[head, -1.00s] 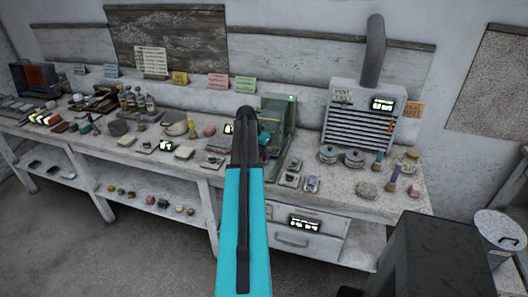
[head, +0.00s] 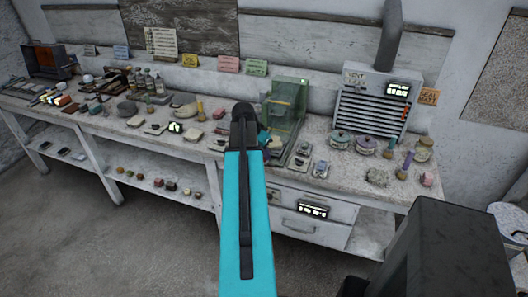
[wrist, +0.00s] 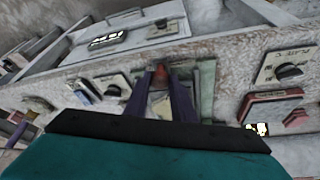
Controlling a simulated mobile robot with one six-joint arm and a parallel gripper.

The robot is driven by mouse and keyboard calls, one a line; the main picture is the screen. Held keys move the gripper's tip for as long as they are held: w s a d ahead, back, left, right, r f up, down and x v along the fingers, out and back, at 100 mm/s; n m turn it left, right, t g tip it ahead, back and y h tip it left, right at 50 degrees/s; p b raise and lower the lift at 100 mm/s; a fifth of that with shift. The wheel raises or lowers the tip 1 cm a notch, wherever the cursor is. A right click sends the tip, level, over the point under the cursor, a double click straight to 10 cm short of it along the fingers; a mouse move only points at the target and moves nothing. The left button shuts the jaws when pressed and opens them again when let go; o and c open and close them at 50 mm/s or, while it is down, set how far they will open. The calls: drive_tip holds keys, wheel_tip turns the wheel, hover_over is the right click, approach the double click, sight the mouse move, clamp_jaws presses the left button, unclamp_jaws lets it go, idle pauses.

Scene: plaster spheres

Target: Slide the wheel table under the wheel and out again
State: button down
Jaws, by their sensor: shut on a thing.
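A green see-through housing (head: 286,112) with a small lit green mark stands on the bench, just right of the arm's dark elbow. A yellowish part shows inside it; I cannot make out the wheel or wheel table clearly. My gripper (wrist: 160,82) shows in the wrist view as two dark purple fingers. They are shut on a small reddish-brown knob (wrist: 160,73) in front of pale green frame parts (wrist: 207,88). What the knob joins is hidden by the fingers.
A grey vented unit (head: 372,105) with a pipe stands right of the housing. Small dishes and jars (head: 366,146) sit before it. Labelled switch plates (wrist: 287,65) flank the knob in the wrist view. Drawers (head: 310,229) lie below the bench top. The floor (head: 110,240) in front is clear.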

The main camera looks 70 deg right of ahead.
drive_tip(key=shift+a+f, duration=0.1)
drive_tip(key=shift+a, duration=0.15)
drive_tip(key=c, duration=1.8)
unclamp_jaws()
drive_tip(key=shift+r, duration=0.2)
drive_tip(key=b+v, duration=0.3)
drive_tip(key=v, duration=1)
drive_tip(key=shift+r, duration=0.3)
drive_tip(key=shift+w, duration=0.1)
